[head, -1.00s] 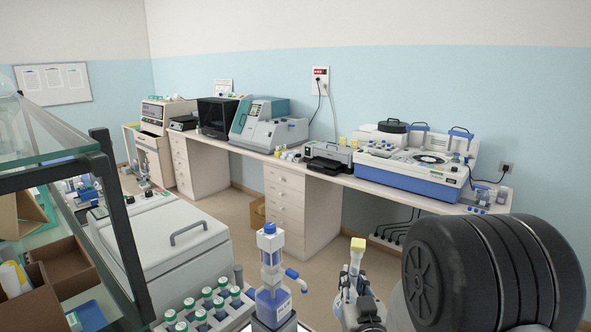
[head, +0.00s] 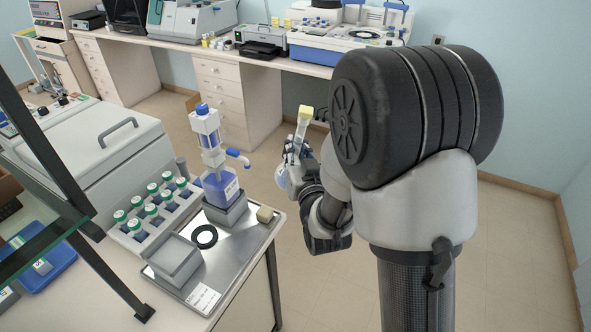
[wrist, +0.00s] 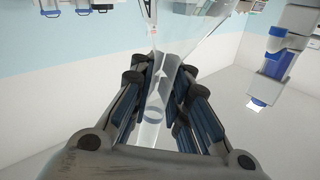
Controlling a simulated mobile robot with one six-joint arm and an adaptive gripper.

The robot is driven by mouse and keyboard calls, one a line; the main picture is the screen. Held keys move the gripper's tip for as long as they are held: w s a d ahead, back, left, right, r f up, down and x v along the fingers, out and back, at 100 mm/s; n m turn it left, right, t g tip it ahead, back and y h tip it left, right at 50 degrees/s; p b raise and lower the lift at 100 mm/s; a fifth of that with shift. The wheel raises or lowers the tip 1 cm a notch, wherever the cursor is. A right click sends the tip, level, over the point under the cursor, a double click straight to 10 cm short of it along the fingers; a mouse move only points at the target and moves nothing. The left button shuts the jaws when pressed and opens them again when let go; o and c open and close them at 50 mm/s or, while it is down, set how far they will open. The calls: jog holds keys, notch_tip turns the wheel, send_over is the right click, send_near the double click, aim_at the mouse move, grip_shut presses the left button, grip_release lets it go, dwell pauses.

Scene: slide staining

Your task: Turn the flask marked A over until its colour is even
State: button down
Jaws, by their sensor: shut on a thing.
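My gripper (head: 300,155) is shut on a clear glass flask, held in the air to the right of the bench. In the head view the flask's yellow stopper (head: 306,112) is at the top, with the narrow neck below it and a slight tilt. Part of its pale, bluish rounded body (head: 284,181) shows beside the fingers; the rest is hidden. In the wrist view the clear glass (wrist: 154,122) lies between the fingers (wrist: 160,105).
A rack of green-capped tubes (head: 150,228) stands behind. Open floor lies right of the bench.

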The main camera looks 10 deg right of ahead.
jog(key=m+b, duration=0.1)
jog(key=m, duration=0.1)
jog(key=shift+f+m, duration=0.1)
jog(key=shift+m, duration=0.2)
jog(key=shift+f+m+b, duration=0.1)
jog(key=shift+m+b, duration=0.9)
jog(key=shift+b, duration=0.2)
jog(key=shift+m+b, duration=0.5)
jog(key=shift+m, duration=0.4)
jog(key=m+b, duration=0.4)
jog(key=m, duration=0.1)
jog(key=shift+m+b, duration=0.3)
jog(key=shift+m, duration=0.1)
jog(key=shift+r+m, duration=0.2)
jog(key=shift+m, duration=0.9)
jog(key=m, duration=0.3)
jog(key=shift+m, duration=0.3)
jog(key=m, duration=0.5)
